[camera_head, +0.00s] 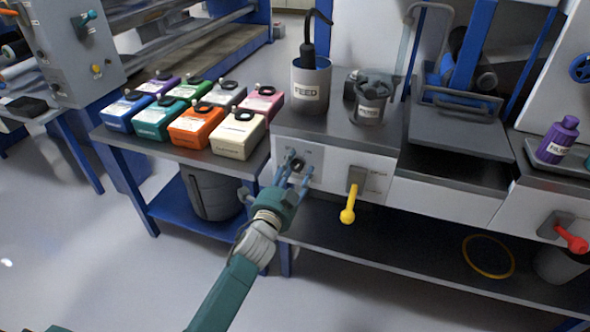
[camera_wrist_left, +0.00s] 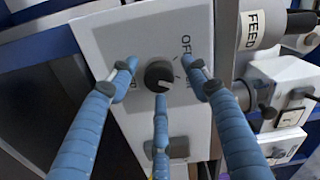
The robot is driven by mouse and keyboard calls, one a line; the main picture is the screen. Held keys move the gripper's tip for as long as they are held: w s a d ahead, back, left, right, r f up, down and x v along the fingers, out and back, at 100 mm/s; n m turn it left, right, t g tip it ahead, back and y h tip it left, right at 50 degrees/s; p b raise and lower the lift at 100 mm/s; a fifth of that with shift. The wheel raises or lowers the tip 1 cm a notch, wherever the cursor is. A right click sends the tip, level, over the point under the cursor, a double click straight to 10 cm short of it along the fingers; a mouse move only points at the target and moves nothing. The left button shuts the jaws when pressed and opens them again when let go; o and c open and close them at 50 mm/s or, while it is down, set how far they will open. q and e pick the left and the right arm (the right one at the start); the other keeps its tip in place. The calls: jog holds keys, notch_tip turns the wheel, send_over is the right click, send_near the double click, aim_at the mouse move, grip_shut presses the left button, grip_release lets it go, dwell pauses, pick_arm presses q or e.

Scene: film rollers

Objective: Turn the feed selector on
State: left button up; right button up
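The feed selector is a round dark knob (camera_head: 297,164) on a light panel at the front of the grey-topped bench. In the left wrist view the knob (camera_wrist_left: 158,76) shows a pale mark low on its face, with lettering that looks like OFF above and to its right. Other lettering on its left is partly hidden by a finger. My left gripper (camera_head: 295,174) is at the panel. Its three blue fingers (camera_wrist_left: 162,77) are spread around the knob, with gaps visible between the tips and the knob. My right gripper is not in view.
A yellow lever (camera_head: 349,205) hangs right of the knob, and a red lever (camera_head: 572,239) is farther right. A can marked FEED (camera_head: 311,88) stands above on the bench. Several coloured containers (camera_head: 196,124) fill the left table. A yellow ring (camera_head: 488,257) lies on the lower shelf.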

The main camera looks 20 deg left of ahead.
pick_arm(q)
jog(key=shift+s+f, duration=0.1)
jog(key=shift+s, duration=0.2)
jog(key=s, duration=1.1)
jog(key=shift+s+a, duration=0.25)
